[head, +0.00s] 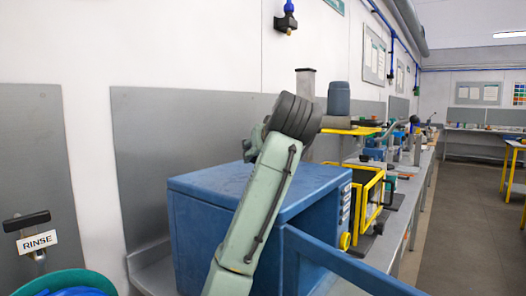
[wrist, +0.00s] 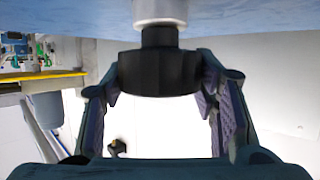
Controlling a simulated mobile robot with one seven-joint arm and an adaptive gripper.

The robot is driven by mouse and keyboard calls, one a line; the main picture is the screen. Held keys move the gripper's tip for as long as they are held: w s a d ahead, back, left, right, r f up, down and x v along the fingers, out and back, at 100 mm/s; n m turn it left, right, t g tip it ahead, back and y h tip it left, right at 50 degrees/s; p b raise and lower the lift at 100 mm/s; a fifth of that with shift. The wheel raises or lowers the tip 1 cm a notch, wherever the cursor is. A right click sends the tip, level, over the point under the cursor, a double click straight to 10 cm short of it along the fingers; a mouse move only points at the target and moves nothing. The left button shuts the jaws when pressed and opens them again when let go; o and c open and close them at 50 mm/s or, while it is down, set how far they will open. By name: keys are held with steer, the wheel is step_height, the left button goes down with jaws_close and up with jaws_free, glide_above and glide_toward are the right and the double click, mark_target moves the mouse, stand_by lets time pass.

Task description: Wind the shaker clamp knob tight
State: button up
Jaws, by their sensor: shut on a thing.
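The black clamp knob (wrist: 158,73) shows in the wrist view, on a short dark stem under a white collar (wrist: 159,10). The collar meets a blue surface (wrist: 245,14) along the top of the picture. My gripper (wrist: 160,84) has one finger on each side of the knob, with the fingertips against its sides, and is shut on it. The far side of the knob is hidden. In the head view my pale green arm rises in front of a blue box-shaped cabinet (head: 210,205); neither my gripper nor the knob can be made out there.
The blue cabinet's door (head: 345,268) stands open at the front. A grey-blue drum (head: 339,98) stands on a yellow platform (head: 350,131) behind. A yellow frame (head: 369,205) stands to the right on the bench. A RINSE sign (head: 38,241) hangs at left. The aisle floor (head: 445,225) is clear.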

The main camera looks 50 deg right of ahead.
stand_by(0.4)
steer(key=o, duration=1.2)
steer(key=shift+c, duration=0.2)
steer(key=v, duration=1.2)
steer(key=shift+d, duration=0.1)
